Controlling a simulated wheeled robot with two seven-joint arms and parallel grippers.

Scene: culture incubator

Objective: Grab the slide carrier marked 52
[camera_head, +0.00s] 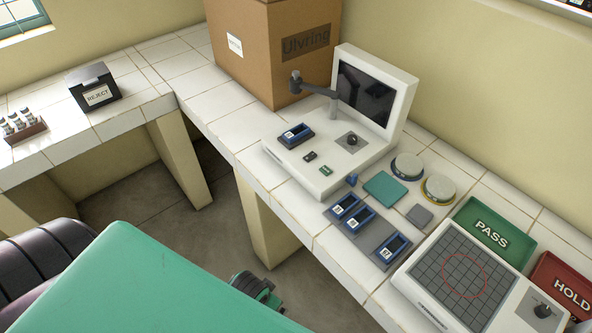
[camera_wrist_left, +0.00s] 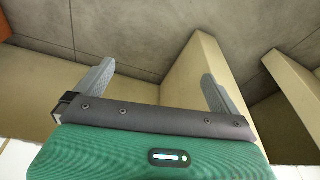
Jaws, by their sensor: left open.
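Three blue slide carriers with white labels stand in a row on a grey mat (camera_head: 371,238) on the bench: the left one (camera_head: 345,205), the middle one (camera_head: 359,220) and the right one (camera_head: 393,250). Another blue carrier (camera_head: 296,135) sits on the white device with the screen. The label numbers are too small to read, so I cannot tell which is 52. My left gripper (camera_wrist_left: 158,88) is open and empty in the left wrist view, with floor and bench supports beyond its fingers. It is well apart from the carriers. My right gripper is not in view.
The white screen device (camera_head: 325,178) stands behind the mat. A gridded white plate device (camera_head: 455,270), green PASS tray (camera_head: 486,232) and red HOLD tray (camera_head: 562,285) are at right. A cardboard box (camera_head: 240,60) stands at the back. A REJECT bin (camera_head: 93,88) is at left.

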